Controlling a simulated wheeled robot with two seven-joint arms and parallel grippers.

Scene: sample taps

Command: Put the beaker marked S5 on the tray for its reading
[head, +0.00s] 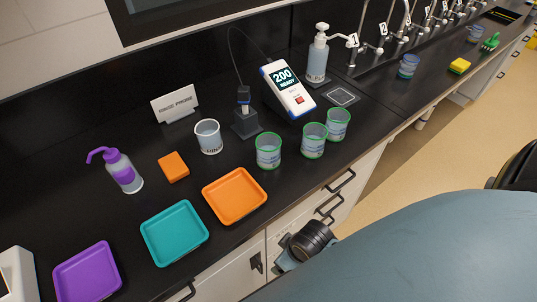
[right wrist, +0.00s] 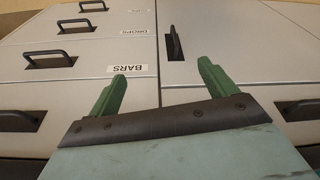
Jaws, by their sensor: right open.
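Three green-rimmed beakers stand near the counter's front edge: a left one (head: 268,151), a middle one (head: 313,141) and a right one (head: 338,124). Blue-rimmed beakers stand farther along by the taps, one nearer (head: 408,67) and one at the far end (head: 475,34). Their markings are too small to read, so I cannot tell which is S5. Three empty trays lie at the left: orange (head: 235,196), teal (head: 174,233) and purple (head: 87,275). My right gripper (right wrist: 162,70) is open and empty, facing the cabinet fronts. My left gripper is out of view.
A meter (head: 288,88) reads 200 READY behind the beakers; its probe stand (head: 245,122) is beside a pale-rimmed beaker (head: 208,137). A purple wash bottle (head: 122,171), orange block (head: 173,167) and pump bottle (head: 318,60) also stand there. Drawer handles (right wrist: 48,59) project below.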

